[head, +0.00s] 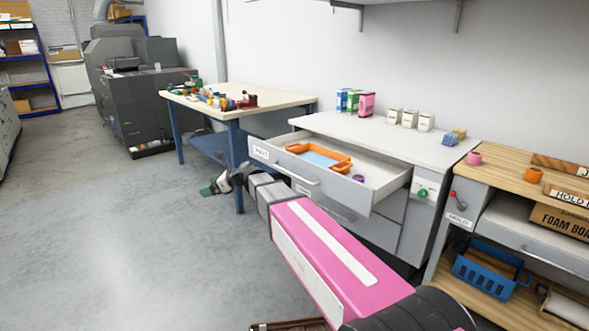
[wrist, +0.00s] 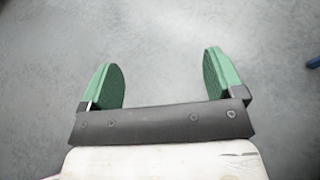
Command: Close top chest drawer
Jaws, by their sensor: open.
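The top chest drawer (head: 330,196) of the grey chest (head: 378,138) is pulled well out. It has a white label and a bar handle (head: 296,172) on its front. Inside it lie an orange tray (head: 318,157) and a small purple thing (head: 358,178). My gripper (head: 222,186) is low, to the left of the drawer front and apart from it, partly hidden by my arm. In the wrist view my gripper (wrist: 162,82) shows two green fingers spread apart, with nothing between them, above bare grey floor.
A workbench (head: 237,110) with blue legs stands left of the chest. A wooden-topped bench (head: 522,184) with a blue basket (head: 487,271) stands to the right. Several small boxes stand on the chest top. The floor (head: 120,235) at the left is clear.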

